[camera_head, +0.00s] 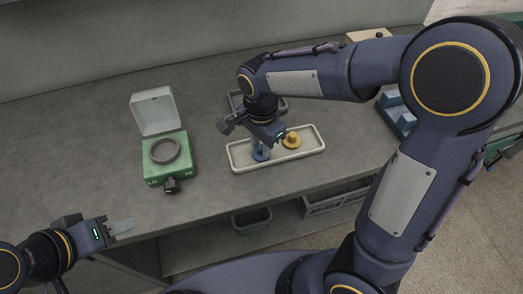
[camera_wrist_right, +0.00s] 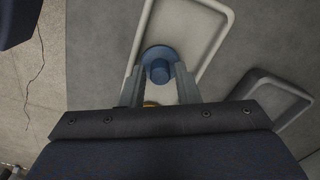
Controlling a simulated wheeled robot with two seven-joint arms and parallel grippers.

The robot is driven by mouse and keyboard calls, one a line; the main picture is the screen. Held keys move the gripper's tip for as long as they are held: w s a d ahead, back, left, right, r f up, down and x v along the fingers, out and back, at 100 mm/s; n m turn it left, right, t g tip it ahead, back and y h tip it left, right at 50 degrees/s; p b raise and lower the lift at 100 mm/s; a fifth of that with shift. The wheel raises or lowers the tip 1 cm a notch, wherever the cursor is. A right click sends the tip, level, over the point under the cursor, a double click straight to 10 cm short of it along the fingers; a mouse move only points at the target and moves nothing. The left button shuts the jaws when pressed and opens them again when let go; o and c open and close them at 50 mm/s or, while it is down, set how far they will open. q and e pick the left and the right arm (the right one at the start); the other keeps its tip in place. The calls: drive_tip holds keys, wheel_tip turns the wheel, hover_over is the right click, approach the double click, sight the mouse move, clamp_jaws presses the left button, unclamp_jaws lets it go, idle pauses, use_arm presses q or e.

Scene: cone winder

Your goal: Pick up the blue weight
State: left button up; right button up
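The blue weight (camera_head: 260,154), a round disc with a knob on top, sits at the left end of a pale shallow tray (camera_head: 240,168). My right gripper (camera_head: 259,143) is above it, pointing down, and partly hides it in the head view. In the right wrist view, the blue weight (camera_wrist_right: 159,62) shows between the tips of my right gripper (camera_wrist_right: 159,74), which is open with a gap on each side of the knob. My left gripper (camera_head: 122,227) is low at the left, away from the tray and empty; its finger gap cannot be made out.
A yellow weight (camera_head: 292,140) sits in the same tray, just right of the blue one. A green device (camera_head: 169,172) with an open white lid stands to the left. A dark tray (camera_head: 236,99) lies behind, a blue holder (camera_head: 398,117) at right. The left counter is clear.

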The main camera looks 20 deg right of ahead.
clamp_jaws()
drive_tip(key=shift+r, duration=0.1)
